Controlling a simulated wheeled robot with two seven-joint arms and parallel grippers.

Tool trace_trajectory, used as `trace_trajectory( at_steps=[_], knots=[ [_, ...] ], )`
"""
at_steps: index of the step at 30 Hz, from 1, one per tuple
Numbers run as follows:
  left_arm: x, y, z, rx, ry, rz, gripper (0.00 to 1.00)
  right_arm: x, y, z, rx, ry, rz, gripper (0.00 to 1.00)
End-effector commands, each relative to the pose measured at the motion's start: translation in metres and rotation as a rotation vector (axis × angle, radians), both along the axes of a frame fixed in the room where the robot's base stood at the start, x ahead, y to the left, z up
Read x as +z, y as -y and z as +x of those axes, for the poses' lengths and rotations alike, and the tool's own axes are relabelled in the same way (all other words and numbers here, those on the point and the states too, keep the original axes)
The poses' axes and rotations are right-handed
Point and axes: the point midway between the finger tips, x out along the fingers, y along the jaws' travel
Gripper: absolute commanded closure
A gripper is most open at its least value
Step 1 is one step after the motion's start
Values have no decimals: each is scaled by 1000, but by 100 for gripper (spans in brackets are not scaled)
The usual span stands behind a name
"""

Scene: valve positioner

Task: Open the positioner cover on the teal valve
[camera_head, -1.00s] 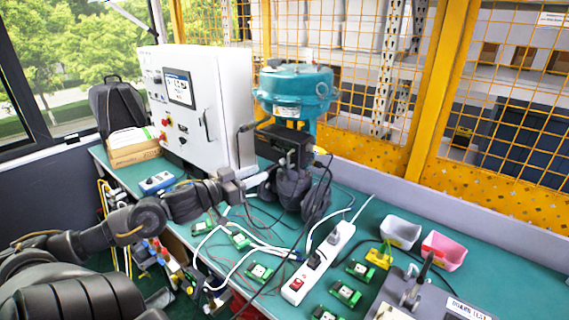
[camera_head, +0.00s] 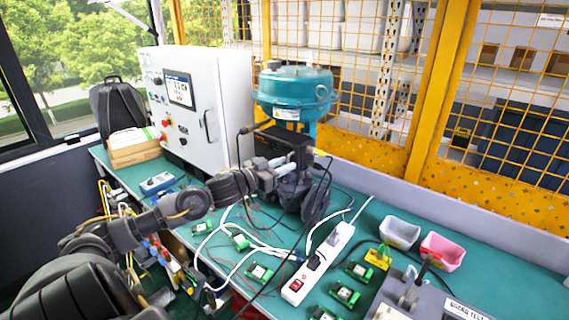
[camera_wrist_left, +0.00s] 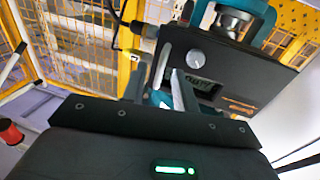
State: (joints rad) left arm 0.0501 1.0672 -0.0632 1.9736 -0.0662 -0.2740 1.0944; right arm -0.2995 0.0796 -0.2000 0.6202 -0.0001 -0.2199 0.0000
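The teal valve (camera_head: 294,90) stands on the bench beside the white cabinet. The black positioner (camera_head: 284,146) sits just below its teal body. In the left wrist view, the positioner's flat dark face (camera_wrist_left: 236,76) carries a pale round knob and orange lettering. It looks shut, but my fingers hide part of its lower left edge. My left gripper (camera_head: 281,166) is at the positioner's lower front. In the left wrist view my left gripper (camera_wrist_left: 164,92) shows two fingers apart, with nothing clearly between them. Contact with the positioner cannot be told. My right gripper is not seen.
The white cabinet (camera_head: 203,108) stands close on the left. Black cables (camera_head: 326,180) hang to the right of the positioner. A power strip (camera_head: 319,263), green boards and two bins (camera_head: 400,232) occupy the bench's right side. Yellow mesh fencing is behind.

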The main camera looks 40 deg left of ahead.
Motion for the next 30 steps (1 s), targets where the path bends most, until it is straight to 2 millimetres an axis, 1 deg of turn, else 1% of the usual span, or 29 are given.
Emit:
trace_trajectory(
  at_steps=[4, 13, 18, 20, 30],
  knots=[
    [0, 1, 6, -1, 0, -1, 71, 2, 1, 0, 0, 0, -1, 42],
    [0, 2, 6, -1, -1, 0, 71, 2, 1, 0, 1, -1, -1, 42],
    [0, 2, 6, -1, 0, 0, 93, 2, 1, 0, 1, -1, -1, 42],
    [0, 2, 6, -1, 0, 0, 100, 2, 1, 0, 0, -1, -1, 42],
    [0, 2, 6, -3, 0, 0, 100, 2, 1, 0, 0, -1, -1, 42]
  ],
)
